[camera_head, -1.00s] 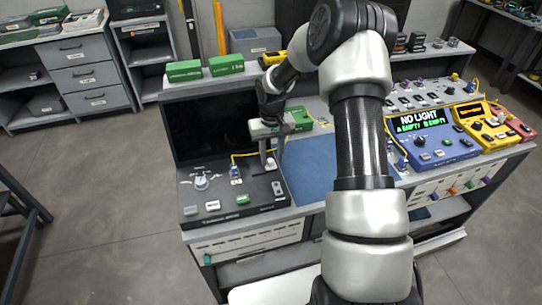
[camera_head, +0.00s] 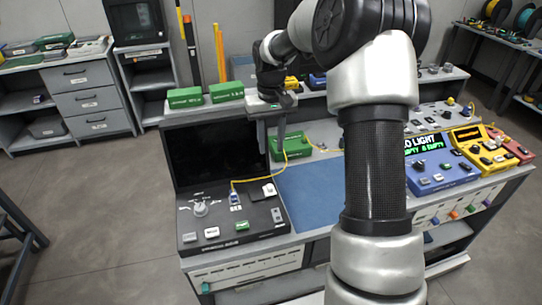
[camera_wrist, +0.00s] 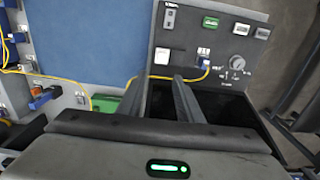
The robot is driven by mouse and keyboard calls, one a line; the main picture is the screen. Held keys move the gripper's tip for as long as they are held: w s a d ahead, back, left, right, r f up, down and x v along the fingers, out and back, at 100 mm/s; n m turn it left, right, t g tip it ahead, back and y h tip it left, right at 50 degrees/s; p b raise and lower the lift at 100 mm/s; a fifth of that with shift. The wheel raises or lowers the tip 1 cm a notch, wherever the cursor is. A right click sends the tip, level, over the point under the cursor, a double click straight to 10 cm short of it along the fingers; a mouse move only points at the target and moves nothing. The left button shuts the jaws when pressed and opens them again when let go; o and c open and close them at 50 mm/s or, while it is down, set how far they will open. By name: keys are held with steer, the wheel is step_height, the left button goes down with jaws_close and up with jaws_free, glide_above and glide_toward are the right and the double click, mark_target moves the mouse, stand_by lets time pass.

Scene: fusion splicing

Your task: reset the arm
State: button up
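My arm reaches from the lower right of the head view over the bench. My gripper (camera_head: 281,136) hangs fingers-down above the bench, at the right edge of the dark screen of the splicing station. In the wrist view, my gripper (camera_wrist: 162,82) has its two fingers apart with nothing held between them. Below is the black control panel (camera_head: 218,222), which also shows in the wrist view (camera_wrist: 225,30), with a knob, several buttons and a blue connector (camera_head: 234,198) on a yellow cable. My gripper is clear of the panel.
A blue mat (camera_head: 318,195) lies bare right of the panel. A green box (camera_head: 290,143) stands behind my gripper. Green boxes (camera_head: 186,97) sit on the upper shelf. A blue tester (camera_head: 440,165) with a lit display and a yellow device (camera_head: 482,145) stand at right.

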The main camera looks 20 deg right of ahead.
steer(key=shift+r, duration=0.55)
steer(key=shift+r, duration=0.15)
steer(key=s+a+r+t+h+p, duration=0.1)
steer(key=s+a+r+t+p, duration=0.15)
steer(key=s+r, duration=1.25)
steer(key=s+a+r+t+y+p, duration=0.1)
steer(key=s+a+r+t, duration=0.1)
steer(key=s, duration=1.2)
steer(key=shift+s+a+r+t, duration=0.2)
steer(key=shift+s+r+t, duration=0.15)
steer(key=shift+r+t, duration=0.15)
